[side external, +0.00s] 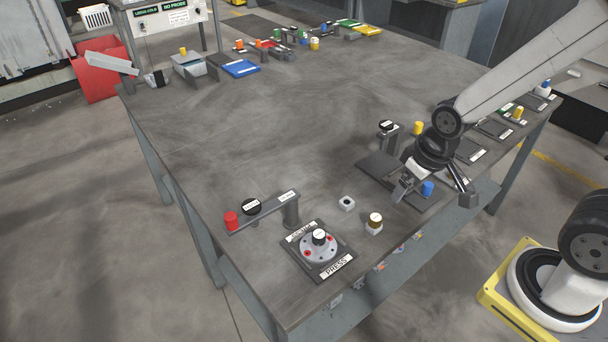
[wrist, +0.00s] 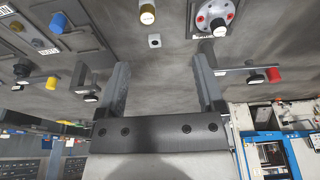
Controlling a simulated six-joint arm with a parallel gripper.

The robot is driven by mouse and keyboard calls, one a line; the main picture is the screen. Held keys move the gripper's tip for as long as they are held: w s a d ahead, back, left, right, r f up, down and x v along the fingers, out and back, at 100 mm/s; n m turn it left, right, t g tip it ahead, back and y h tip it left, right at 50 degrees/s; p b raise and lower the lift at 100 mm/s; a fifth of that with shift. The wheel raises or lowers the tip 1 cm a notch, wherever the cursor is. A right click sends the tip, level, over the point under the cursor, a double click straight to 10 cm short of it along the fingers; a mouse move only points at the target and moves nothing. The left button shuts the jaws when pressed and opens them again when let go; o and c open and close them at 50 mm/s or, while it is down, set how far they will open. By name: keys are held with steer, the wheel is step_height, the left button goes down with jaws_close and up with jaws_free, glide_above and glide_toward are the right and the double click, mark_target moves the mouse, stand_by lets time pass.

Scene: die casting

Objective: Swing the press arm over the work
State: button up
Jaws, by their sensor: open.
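The press arm (side external: 265,211) is a grey bar on a short post at the near side of the table. It points left, away from the round work (side external: 319,249) on the PRESS plate (side external: 337,266). The bar carries a black labelled disc (side external: 251,206) and a red knob (side external: 231,221) at its free end. In the wrist view the press arm (wrist: 236,70), red knob (wrist: 274,75) and work (wrist: 213,17) show at the right. My gripper (side external: 434,192) is open and empty, to the right of the press; its fingers also show in the wrist view (wrist: 161,68).
A small grey block (side external: 347,203) and a gold-sided, white-topped cylinder (side external: 374,223) stand between press and gripper. A blue cylinder (side external: 427,188) and another black-capped post (side external: 387,127) are close to my gripper. The table's middle is clear.

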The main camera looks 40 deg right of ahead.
steer(key=shift+c, duration=0.7)
steer(key=n+g, duration=0.3)
steer(key=n, duration=0.8)
glide_above(230, 216)
steer(key=shift+f, duration=0.85)
steer(key=shift+f, duration=3.9)
